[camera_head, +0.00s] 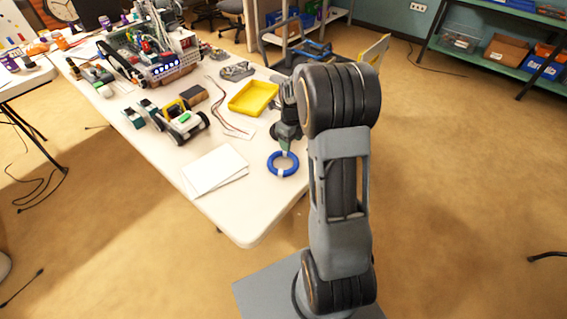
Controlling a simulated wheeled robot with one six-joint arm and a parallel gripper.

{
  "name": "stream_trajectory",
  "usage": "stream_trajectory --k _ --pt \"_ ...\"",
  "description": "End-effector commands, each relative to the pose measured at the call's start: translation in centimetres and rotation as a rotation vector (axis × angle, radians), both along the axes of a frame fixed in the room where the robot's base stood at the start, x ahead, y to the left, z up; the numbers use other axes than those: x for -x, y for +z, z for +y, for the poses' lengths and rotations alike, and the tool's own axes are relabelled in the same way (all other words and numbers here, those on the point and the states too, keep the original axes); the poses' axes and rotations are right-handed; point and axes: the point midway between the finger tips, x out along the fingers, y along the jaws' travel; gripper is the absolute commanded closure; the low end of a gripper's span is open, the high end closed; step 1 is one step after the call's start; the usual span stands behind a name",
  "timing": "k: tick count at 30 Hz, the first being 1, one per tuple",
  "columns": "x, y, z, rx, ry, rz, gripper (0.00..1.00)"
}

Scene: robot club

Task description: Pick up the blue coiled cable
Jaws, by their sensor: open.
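The blue coiled cable (271,164) is a ring with a pale band on it, lying on the white table (240,216) near its right edge. My gripper (286,150) is just above and behind the ring's far side, pointing down, with its tips close to the ring. The jaws are open and hold nothing that I can see. The far part of the ring is partly hidden by the gripper tips, and I cannot tell whether they touch it.
White paper sheets (214,171) lie left of the cable. A yellow tray (253,98), loose wires and a small wheeled robot (186,124) stand farther back. A large built robot (150,55) is at the far end. The table's front corner is bare.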

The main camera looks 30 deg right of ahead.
Motion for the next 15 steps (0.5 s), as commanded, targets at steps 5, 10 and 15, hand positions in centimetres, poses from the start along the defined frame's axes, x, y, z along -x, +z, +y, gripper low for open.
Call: stream_trajectory --k 5,10,15 --pt "0.3 -1.7 0.1 -0.001 0.001 0.003 0.43" --pt "0.4 -4.0 0.1 0.0 0.001 0.002 0.43" --pt "0.4 -5.1 0.1 0.0 0.001 0.0 0.43"
